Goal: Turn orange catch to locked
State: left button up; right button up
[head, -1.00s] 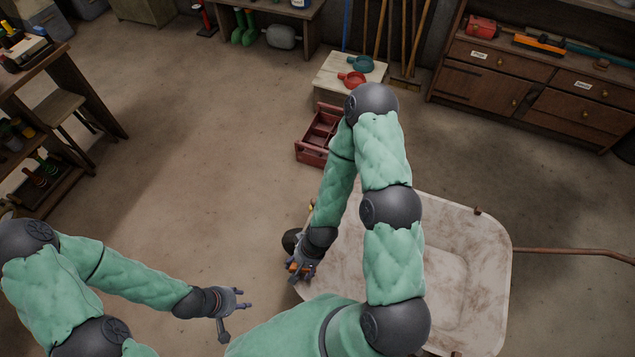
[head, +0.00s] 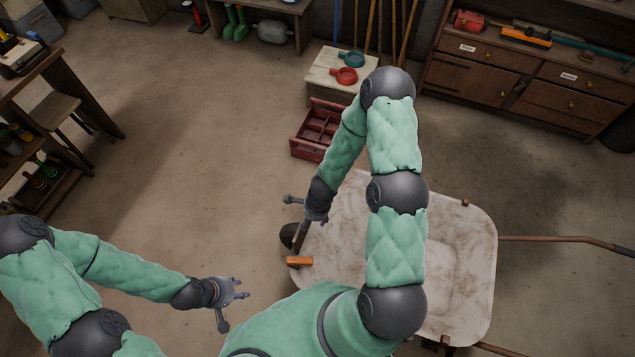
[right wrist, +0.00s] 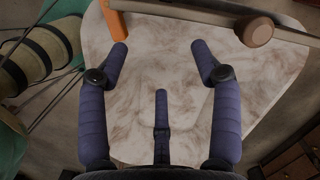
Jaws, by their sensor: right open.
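The orange catch (head: 299,261) shows as a small orange bar, lying roughly crosswise at the left edge of the pale tray in the head view. It also shows at the top of the right wrist view (right wrist: 116,18), partly cut off, close to the left fingertip. A brown beam (right wrist: 192,12) with a round knob runs across the top of that view. My right gripper (right wrist: 160,55) is open and empty, its fingers spread. In the head view, my right gripper (head: 304,208) is above the catch in the picture, apart from it. My left gripper (head: 236,296) is open and empty, left of the catch.
The worn pale tray (head: 345,215) has long brown handles on its right and a dark wheel (head: 289,236) at its left. A red divided box (head: 305,145) and a low table (head: 325,85) stand behind.

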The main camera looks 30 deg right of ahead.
jog(key=w+d+r+m+t+p, duration=0.1)
jog(key=w+d+r+m+p, duration=0.3)
jog(key=m, duration=0.7)
jog(key=w+d+r, duration=0.2)
jog(key=w, duration=0.1)
jog(key=shift+w+d, duration=0.2)
